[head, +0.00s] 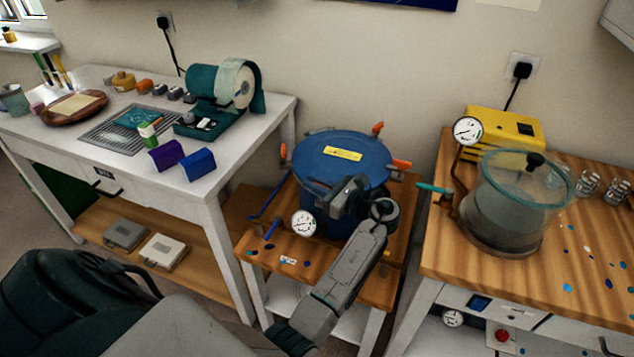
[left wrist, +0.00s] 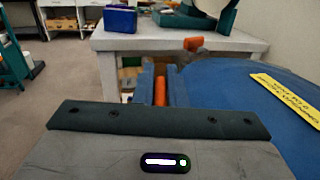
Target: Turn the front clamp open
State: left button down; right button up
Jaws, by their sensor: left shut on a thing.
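A round blue pressure pot (head: 345,150) with a yellow label (head: 343,154) on its lid stands on a small wooden-topped stand. Orange clamp handles show at its back (head: 377,128), left (head: 283,153) and right (head: 401,164). My left gripper (head: 318,186) reaches over the pot's near rim and hides the front clamp in the head view. In the left wrist view, the front clamp's orange handle (left wrist: 160,91) sits between the two fingers, which are shut on it. The lid (left wrist: 235,95) lies to the right, with another orange clamp (left wrist: 194,44) beyond. My right gripper is not in view.
A pressure gauge (head: 304,224) and blue lever (head: 270,203) are at the pot's front left. On the right, a wooden bench (head: 470,275) holds a glass-lidded chamber (head: 500,215) and yellow pump (head: 500,130). A white table (head: 110,165) with tools stands left.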

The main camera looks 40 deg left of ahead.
pick_arm(q)
jog(key=shift+n+g, duration=0.3)
jog(key=shift+g, duration=0.4)
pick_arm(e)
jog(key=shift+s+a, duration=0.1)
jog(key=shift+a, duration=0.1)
pick_arm(q)
jog(key=shift+s+n, duration=0.1)
jog(key=shift+n, duration=0.2)
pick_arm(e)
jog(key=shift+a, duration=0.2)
pick_arm(q)
jog(key=c, duration=1.5)
grip_release()
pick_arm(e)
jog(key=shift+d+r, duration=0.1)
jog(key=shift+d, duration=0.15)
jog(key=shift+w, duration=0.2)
